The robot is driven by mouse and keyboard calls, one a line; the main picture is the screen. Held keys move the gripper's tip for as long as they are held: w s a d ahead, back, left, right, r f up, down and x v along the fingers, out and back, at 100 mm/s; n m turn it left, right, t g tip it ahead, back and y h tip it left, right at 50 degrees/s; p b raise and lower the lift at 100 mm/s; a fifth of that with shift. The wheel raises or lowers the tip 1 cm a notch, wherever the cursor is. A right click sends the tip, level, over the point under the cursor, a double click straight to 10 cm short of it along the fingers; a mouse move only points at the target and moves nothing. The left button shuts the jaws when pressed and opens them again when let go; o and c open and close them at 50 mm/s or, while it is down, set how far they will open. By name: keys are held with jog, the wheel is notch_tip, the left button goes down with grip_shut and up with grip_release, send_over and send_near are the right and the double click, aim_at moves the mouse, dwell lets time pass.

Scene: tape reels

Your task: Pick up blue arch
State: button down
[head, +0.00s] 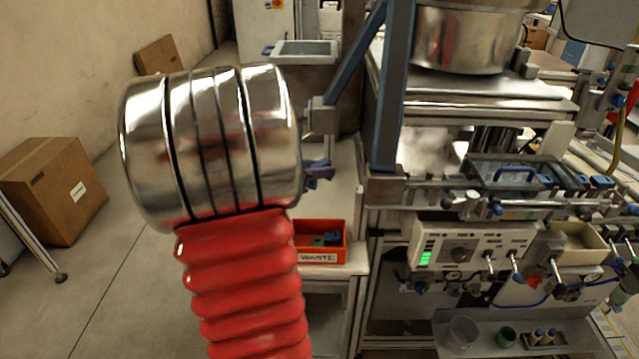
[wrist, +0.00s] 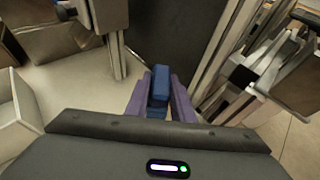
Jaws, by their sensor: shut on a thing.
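In the wrist view, my gripper (wrist: 159,103) has its two purple fingers shut on a blue piece, which I take to be the blue arch (wrist: 159,86). Only its narrow side shows between the fingers, so its arch shape cannot be made out. In the head view, my gripper (head: 320,173) shows small and purple, just right of my big metal arm joint. It is above and behind the red waste bin. The held piece cannot be told apart from the fingers there.
The red waste bin (head: 319,257) holds dark blue and green pieces on a pale stand. The machine bench with a control panel (head: 470,246) and a clear lid with a blue handle (head: 513,173) fills the right. A cardboard box (head: 48,190) stands on the left floor, which is otherwise mostly clear.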

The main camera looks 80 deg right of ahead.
jog(key=shift+r, duration=0.55)
